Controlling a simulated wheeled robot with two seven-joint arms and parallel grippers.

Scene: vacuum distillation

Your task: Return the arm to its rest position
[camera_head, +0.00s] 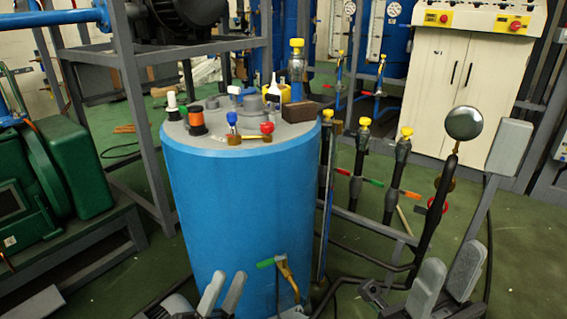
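My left gripper (230,276) is at the bottom edge, in front of the lower part of the blue tank (240,205). Its two grey fingers stand apart and nothing shows between them. My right gripper (454,256) is at the lower right, beside the black hoses. Its fingers are spread apart and it looks empty. Most of both arms is out of view below the frame.
The tank's top carries several valves and fittings, including a red-handled valve (267,128). A brass tap (285,272) sits low on its front. Pipes with yellow caps (406,133), a round gauge (464,123) and a white cabinet (455,85) stand to the right. Green machinery (80,180) is at left.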

